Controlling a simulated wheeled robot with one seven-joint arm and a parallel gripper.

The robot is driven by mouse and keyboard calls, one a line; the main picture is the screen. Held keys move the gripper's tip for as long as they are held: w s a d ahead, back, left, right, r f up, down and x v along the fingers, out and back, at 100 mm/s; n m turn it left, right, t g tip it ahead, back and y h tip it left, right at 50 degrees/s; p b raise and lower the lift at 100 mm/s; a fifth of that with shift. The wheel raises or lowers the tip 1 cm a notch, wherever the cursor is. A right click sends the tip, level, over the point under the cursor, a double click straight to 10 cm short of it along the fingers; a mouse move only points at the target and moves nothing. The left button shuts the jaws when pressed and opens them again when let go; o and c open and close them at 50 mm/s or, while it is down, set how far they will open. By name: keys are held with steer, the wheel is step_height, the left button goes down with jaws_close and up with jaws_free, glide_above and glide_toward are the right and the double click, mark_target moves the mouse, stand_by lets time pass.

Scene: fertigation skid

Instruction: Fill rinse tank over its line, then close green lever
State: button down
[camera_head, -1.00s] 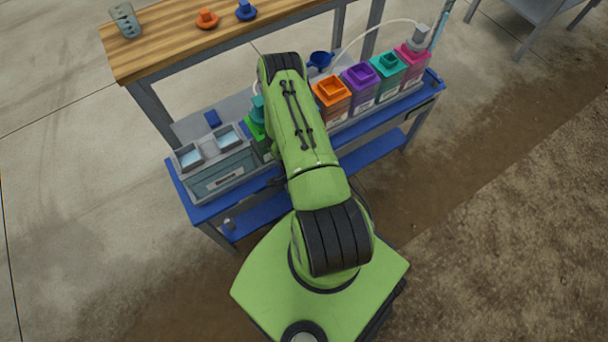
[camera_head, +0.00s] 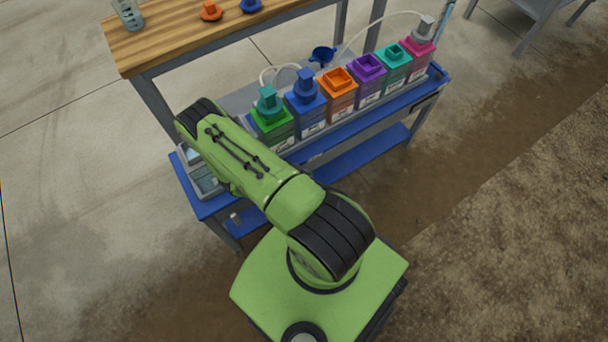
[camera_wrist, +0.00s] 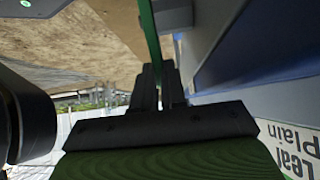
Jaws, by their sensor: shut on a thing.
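A grey twin-basin tank unit (camera_head: 206,186) with pale blue contents stands at the left end of the blue bench, partly hidden by my arm. I cannot tell which basin is the rinse tank, and no fill line shows. In the wrist view, my gripper (camera_wrist: 158,88) is shut on a thin green bar, which looks like the green lever (camera_wrist: 149,35). A dark grey block sits close to the bar. A grey-blue wall with a label reading "Leaf Plain" (camera_wrist: 295,150) is close on the right. My gripper is hidden behind my arm in the head view.
A row of coloured containers, including green (camera_head: 272,125), blue (camera_head: 307,102) and orange (camera_head: 338,92), stands along the blue bench (camera_head: 345,138). A blue funnel (camera_head: 322,54) is behind them. A wooden shelf (camera_head: 180,35) behind holds a clear beaker (camera_head: 128,14) and coloured caps.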

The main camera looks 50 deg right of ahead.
steer(key=shift+w, duration=0.1)
steer(key=c, duration=1.2)
jaws_free()
steer(key=shift+a, duration=0.1)
steer(key=p+v, duration=0.4)
steer(key=v, duration=1.1)
steer(key=shift+w+a+r+p, duration=0.1)
steer(key=shift+a+r+p, duration=0.1)
steer(key=shift+p, duration=0.15)
steer(key=shift+d, duration=0.1)
